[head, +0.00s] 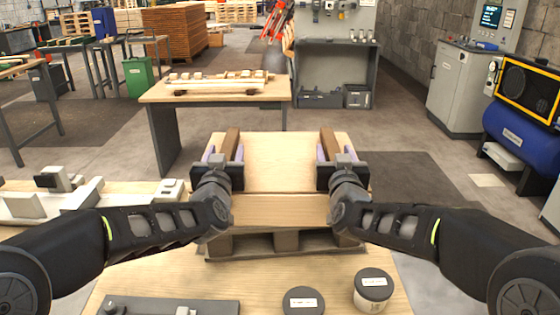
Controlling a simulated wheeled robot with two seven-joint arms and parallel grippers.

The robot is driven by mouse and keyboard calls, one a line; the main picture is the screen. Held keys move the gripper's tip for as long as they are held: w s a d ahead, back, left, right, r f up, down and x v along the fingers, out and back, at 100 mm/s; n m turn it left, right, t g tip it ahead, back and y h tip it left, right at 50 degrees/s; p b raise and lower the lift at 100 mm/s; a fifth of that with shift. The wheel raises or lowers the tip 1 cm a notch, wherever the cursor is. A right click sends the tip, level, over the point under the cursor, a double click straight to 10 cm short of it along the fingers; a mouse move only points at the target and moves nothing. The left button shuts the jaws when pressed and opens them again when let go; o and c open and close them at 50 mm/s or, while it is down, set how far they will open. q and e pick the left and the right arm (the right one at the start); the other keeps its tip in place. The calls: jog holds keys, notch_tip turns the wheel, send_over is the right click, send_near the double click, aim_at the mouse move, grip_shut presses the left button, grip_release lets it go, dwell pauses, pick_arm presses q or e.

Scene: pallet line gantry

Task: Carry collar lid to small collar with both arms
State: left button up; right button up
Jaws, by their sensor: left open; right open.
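The collar lid (283,165) is a flat, light wooden panel with a brown batten along its left side (231,143) and another along its right side (328,143). It appears level, above a light wooden collar (284,210); I cannot tell whether the two touch. My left gripper (223,155) is open, with its purple-padded fingers at the left batten. My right gripper (336,155) is open in the same way at the right batten. The wrists hide the near ends of both battens and the lid's front corners.
The collar stands on a small wooden pallet (287,242) on the near table. A dark round lid (303,301) and a labelled tub (372,288) lie in front. Grey fixtures (80,195) stand at left. Another wooden table (215,92) is behind.

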pick_arm(q)
jog(key=s, duration=1.2)
jog(key=shift+w, duration=0.1)
pick_arm(e)
jog(key=s, duration=1.2)
